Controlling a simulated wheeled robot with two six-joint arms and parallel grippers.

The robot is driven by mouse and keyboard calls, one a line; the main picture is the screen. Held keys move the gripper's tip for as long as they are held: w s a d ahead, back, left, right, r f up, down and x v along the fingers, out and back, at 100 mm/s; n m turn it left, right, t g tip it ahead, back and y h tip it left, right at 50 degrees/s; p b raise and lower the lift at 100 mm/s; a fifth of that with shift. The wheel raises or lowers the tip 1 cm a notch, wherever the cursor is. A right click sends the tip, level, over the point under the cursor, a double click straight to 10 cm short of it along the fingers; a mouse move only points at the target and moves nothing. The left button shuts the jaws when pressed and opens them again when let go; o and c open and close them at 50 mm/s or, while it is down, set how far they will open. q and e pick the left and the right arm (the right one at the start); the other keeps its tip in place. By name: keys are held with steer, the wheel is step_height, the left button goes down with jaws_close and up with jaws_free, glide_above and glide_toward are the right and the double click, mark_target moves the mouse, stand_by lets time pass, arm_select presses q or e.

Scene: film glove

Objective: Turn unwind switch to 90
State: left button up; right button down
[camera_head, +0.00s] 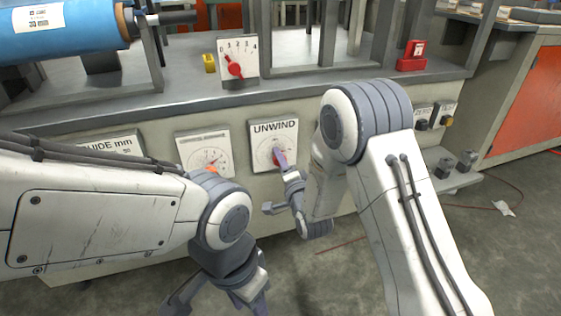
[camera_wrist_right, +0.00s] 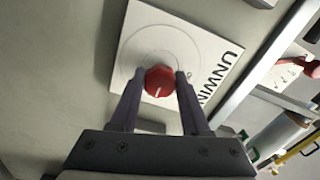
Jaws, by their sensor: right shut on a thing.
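The UNWIND panel (camera_head: 262,128) is a white square plate with a round dial on the front of the machine. In the right wrist view the plate (camera_wrist_right: 205,48) is turned sideways, and its red knob (camera_wrist_right: 160,78) carries a short white line on its lower part. My right gripper (camera_wrist_right: 163,76) is shut on the red knob, with one finger on either side. In the head view the right gripper (camera_head: 278,156) covers most of the knob; the dial's figures are too small to read. My left gripper (camera_head: 222,296) hangs low, away from the panel, partly cut off by the bottom edge.
Another white dial panel (camera_head: 190,150) is left of UNWIND, and a GUIDE mm panel (camera_head: 110,142) is further left, partly behind my left arm. A red pointer scale (camera_head: 236,60) stands on the ledge above. Open floor lies at lower right.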

steer(key=shift+s+a+m, duration=0.1)
steer(key=shift+m, duration=0.3)
steer(key=shift+c, duration=1.9)
jaws_free()
steer(key=p+v, duration=0.2)
steer(key=v, duration=0.8)
steer(key=shift+s+p, duration=0.2)
steer(key=shift+p, duration=0.15)
